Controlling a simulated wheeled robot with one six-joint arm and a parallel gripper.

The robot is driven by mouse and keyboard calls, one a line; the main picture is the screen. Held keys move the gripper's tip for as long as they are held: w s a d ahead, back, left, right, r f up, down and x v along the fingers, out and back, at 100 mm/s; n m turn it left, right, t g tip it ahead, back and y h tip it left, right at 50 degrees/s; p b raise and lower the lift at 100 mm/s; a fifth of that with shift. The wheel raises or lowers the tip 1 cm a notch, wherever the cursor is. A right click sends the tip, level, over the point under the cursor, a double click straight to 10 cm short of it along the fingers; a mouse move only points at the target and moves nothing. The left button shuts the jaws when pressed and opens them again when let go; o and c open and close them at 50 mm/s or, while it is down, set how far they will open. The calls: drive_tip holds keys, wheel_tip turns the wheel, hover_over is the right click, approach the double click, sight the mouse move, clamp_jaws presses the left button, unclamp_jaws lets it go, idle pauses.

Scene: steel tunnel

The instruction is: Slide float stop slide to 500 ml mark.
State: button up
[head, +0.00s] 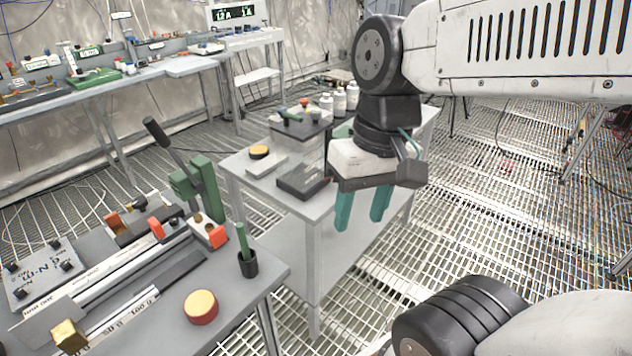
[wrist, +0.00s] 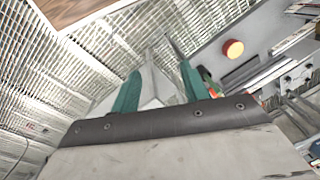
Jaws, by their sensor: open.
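My gripper (head: 361,215) is open and empty, with its two teal fingers pointing down beside the right side of the small middle table (head: 320,208). It also shows in the wrist view (wrist: 160,80), with nothing between the fingers. On that table, behind the dark block (head: 302,183), is a clear boxy part (head: 312,151) under a dark top (head: 300,125), partly hidden by my gripper.
The near bench (head: 180,335) holds a rail fixture, a green lever press (head: 205,185), a red-yellow disc (head: 201,306) and a dark cup (head: 247,263). White bottles (head: 339,102) stand at the middle table's back. Grated floor (head: 500,200) is open to the right.

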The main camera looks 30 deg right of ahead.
drive_tip(key=w+a+f+m+y, duration=0.1)
drive_tip(key=w+f+m+y, duration=0.2)
drive_tip(key=w+m+y, duration=0.35)
drive_tip(key=w+a+f+m+y, duration=0.1)
drive_tip(key=w+f+m+y, duration=0.1)
drive_tip(key=w+m+y, duration=0.45)
drive_tip(key=w+d+f+m+t+h, duration=0.2)
drive_tip(key=w+d+f+m+t, duration=0.8)
drive_tip(key=w+d+m+t, duration=0.4)
drive_tip(key=d+f+m+t+h, duration=0.3)
drive_tip(key=d+f+m+h, duration=0.3)
drive_tip(key=d+f, duration=0.4)
drive_tip(key=x, duration=0.2)
drive_tip(key=r+x, duration=0.1)
drive_tip(key=x, duration=0.1)
drive_tip(key=d+x, duration=0.1)
drive_tip(key=x, duration=0.2)
drive_tip(key=shift+w+r, duration=0.1)
drive_tip(key=shift+r, duration=0.05)
